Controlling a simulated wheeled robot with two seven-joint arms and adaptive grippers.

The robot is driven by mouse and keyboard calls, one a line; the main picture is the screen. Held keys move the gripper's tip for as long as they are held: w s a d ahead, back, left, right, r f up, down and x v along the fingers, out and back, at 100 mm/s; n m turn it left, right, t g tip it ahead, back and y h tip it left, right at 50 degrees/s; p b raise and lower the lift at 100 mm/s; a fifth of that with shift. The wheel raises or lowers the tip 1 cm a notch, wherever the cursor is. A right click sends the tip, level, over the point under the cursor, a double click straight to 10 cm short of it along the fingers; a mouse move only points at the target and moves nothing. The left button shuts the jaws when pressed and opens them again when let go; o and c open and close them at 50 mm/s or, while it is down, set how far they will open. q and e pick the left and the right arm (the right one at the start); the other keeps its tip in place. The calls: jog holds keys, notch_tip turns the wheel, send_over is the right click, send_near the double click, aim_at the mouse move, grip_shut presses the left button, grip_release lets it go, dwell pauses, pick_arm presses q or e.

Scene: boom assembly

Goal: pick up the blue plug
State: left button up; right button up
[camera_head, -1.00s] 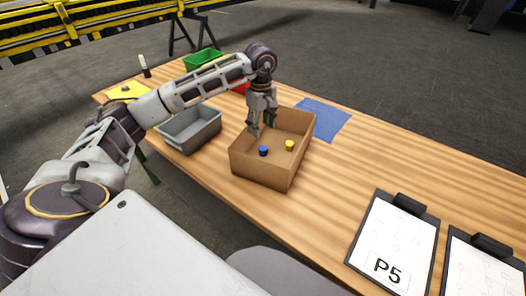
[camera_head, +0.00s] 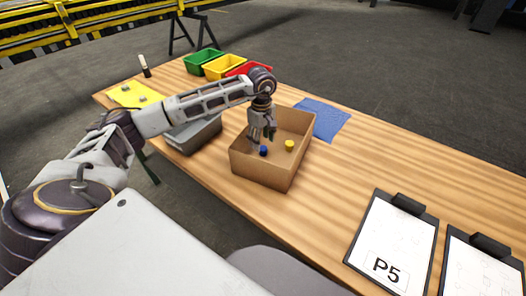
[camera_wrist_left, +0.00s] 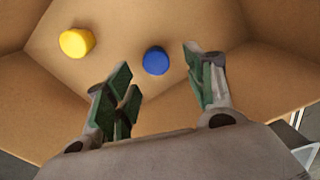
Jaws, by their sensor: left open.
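The blue plug (camera_head: 263,151) lies on the floor of the brown cardboard box (camera_head: 258,174). My left gripper (camera_head: 262,143) reaches down into the box, right above and beside the plug. In the left wrist view the gripper (camera_wrist_left: 160,88) is open, and the blue plug (camera_wrist_left: 156,61) shows between the lines of its two fingers, a little beyond the tips. Nothing is held. A yellow plug (camera_head: 289,145) lies to the right in the same box; it also shows in the wrist view (camera_wrist_left: 76,42). My right gripper is not in view.
The box walls surround the gripper closely. A grey bin (camera_head: 197,138) stands left of the box. Green (camera_head: 203,60), yellow (camera_head: 224,66) and red (camera_head: 250,68) bins stand at the back. A blue mat (camera_head: 322,120) lies behind the box, and clipboards (camera_head: 392,240) at the right front.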

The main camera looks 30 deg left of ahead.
aim_at(263, 147)
pick_arm(q)
jog(key=shift+w+d+f+p, duration=0.15)
jog(key=shift+f+p, duration=0.1)
jog(key=shift+f, duration=1.05)
jog(key=shift+w+a+f+p, duration=0.1)
jog(key=shift+f+p, duration=0.15)
jog(key=shift+f, duration=1)
jog(key=shift+c, duration=0.4)
jog(key=c, duration=0.8)
